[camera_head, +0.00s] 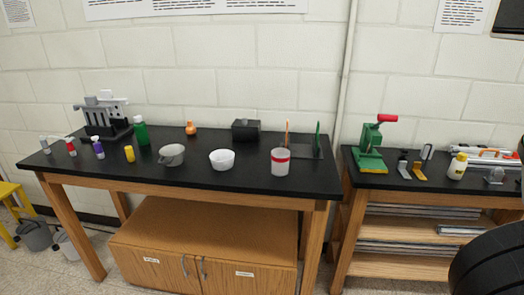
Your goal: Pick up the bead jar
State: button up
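A whitish jar with a red band near its top (280,165) stands upright near the front right of the left black-topped table (205,187). It looks most like the bead jar, but its contents are too small to make out. Nothing touches it in this view. My gripper is not in view. A dark rounded part at the lower right edge appears to be mine.
A gap separates the tables.

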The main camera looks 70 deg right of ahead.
aim_at(280, 162)
jog(key=z, duration=1.05)
